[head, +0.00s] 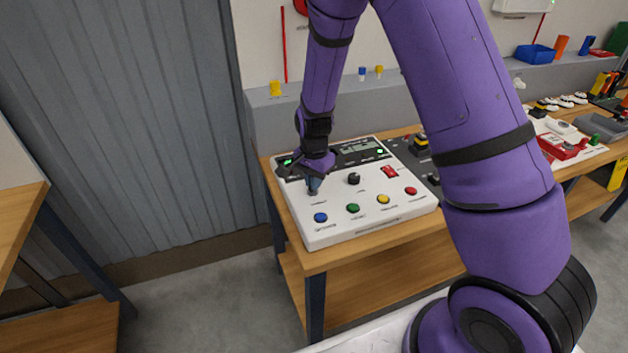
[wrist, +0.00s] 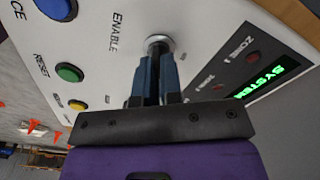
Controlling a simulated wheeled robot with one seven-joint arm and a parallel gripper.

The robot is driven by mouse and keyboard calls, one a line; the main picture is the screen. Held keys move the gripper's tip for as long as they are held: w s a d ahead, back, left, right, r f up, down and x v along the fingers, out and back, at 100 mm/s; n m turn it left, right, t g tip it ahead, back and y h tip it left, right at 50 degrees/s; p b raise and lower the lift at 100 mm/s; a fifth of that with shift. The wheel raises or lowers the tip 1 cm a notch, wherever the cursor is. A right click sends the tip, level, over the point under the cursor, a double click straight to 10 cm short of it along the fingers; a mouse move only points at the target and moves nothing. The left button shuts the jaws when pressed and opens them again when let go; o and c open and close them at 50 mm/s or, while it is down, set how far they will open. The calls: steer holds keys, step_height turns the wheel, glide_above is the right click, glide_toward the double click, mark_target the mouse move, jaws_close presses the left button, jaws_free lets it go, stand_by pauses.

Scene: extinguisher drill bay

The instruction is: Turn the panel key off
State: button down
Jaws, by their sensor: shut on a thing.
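The white control panel (head: 331,226) stands on the wooden bench (head: 345,250), with a dark display strip at its back. In the wrist view, the key switch's round silver collar (wrist: 158,41) sits beside the word ENABLE on the panel face (wrist: 108,52). My gripper (head: 313,188) reaches down to the panel's left part; its two blue fingers also show in the wrist view (wrist: 156,65). They are shut on the panel key at the collar. The key's grip is mostly hidden between the fingers, so I cannot tell its angle.
Close by are a blue button (head: 320,217), a green button (head: 353,208), a yellow button (head: 383,199), a red button (head: 411,191), a black knob (head: 354,178) and a red rocker switch (head: 389,172). A dark control box (head: 418,160) stands right of the panel.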

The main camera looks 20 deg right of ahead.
steer(key=n, duration=0.6)
steer(key=shift+w+a, duration=0.1)
steer(key=n, duration=0.5)
steer(key=shift+a+n, duration=0.15)
steer(key=shift+n, duration=0.15)
stand_by(0.4)
steer(key=c, duration=1.3)
jaws_free()
steer(key=shift+r, duration=0.15)
step_height(320, 180, up, 11)
steer(key=shift+f, duration=0.2)
